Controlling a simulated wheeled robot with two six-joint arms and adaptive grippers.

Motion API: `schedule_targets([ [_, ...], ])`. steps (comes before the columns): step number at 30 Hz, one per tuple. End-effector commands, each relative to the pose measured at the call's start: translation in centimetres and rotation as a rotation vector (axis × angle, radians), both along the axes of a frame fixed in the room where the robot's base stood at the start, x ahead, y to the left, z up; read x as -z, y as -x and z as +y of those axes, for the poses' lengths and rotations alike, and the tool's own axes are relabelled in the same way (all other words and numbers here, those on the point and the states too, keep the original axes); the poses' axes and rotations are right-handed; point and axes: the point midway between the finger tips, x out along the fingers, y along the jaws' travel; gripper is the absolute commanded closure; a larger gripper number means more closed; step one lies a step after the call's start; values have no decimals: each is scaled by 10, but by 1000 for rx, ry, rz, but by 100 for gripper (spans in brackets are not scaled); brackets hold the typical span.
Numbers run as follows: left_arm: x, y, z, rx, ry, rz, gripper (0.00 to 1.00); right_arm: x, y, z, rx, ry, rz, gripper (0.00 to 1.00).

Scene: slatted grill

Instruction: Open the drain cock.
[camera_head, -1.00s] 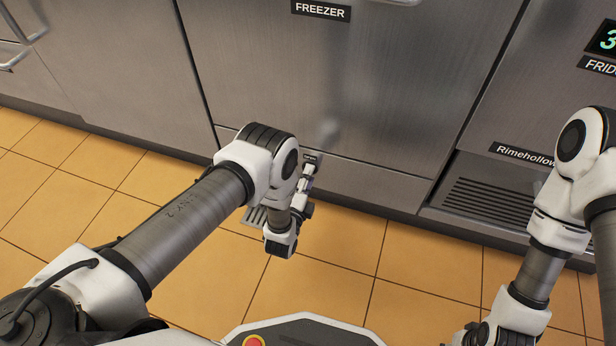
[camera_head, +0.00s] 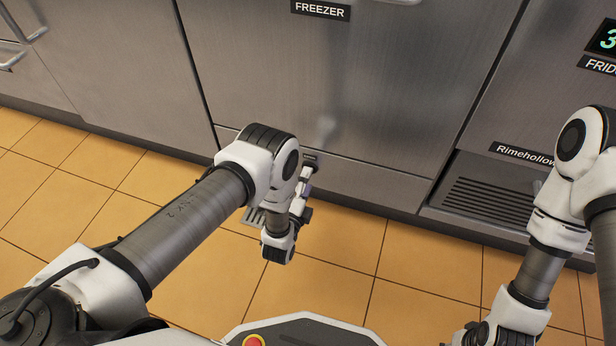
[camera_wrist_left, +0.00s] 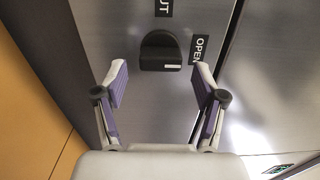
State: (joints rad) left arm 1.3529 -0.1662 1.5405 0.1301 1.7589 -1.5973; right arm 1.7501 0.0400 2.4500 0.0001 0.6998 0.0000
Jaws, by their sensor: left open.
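The drain cock is a black knob (camera_wrist_left: 160,51) with a pale mark on its front, in the left wrist view. It sits on a steel panel between a label ending in "UT" (camera_wrist_left: 163,8) above and an "OPEN" label (camera_wrist_left: 200,50) at right. My left gripper (camera_wrist_left: 160,77) is open and empty, its purple-padded fingers apart on either side below the knob, not closed on it. In the head view my left gripper (camera_head: 303,188) is small beside the lower freezer panel; my arm hides the knob there.
The freezer front (camera_head: 330,80) rises ahead, with a fridge and its vent grille (camera_head: 490,195) at right. A small metal grate (camera_head: 254,218) lies on the floor partly behind my left wrist. The tiled floor (camera_head: 330,270) in front is clear.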

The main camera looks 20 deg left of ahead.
Motion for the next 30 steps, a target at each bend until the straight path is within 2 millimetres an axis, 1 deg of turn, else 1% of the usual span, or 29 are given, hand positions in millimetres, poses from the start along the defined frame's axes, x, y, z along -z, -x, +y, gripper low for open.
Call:
schedule_targets([
  [1, 1, 11, 0, 1, 0, 5, 29, 0, 0, 0, 0, 0, 0, 60],
  [3, 2, 26, 1, 1, -1, 6, 29, 0, 0, 0, 0, 0, 0, 60],
  [6, 1, 44, 1, 0, -1, 4, 29, 0, 0, 0, 0, 0, 0, 60],
  [10, 0, 57, 2, 0, -1, 0, 29, 0, 0, 0, 0, 0, 0, 60],
  [25, -1, 57, 2, 0, -1, -1, 29, 0, 0, 0, 0, 0, 0, 60],
  [28, -11, 50, 3, -2, -1, -18, 29, -2, 0, 0, 0, 0, 0, 60],
  [29, -17, 45, 5, -5, -2, -29, 29, -4, 0, 0, 0, 0, 0, 60],
  [30, -28, 38, 8, -10, -3, -47, 29, -6, 0, 0, 0, 0, 0, 60],
])
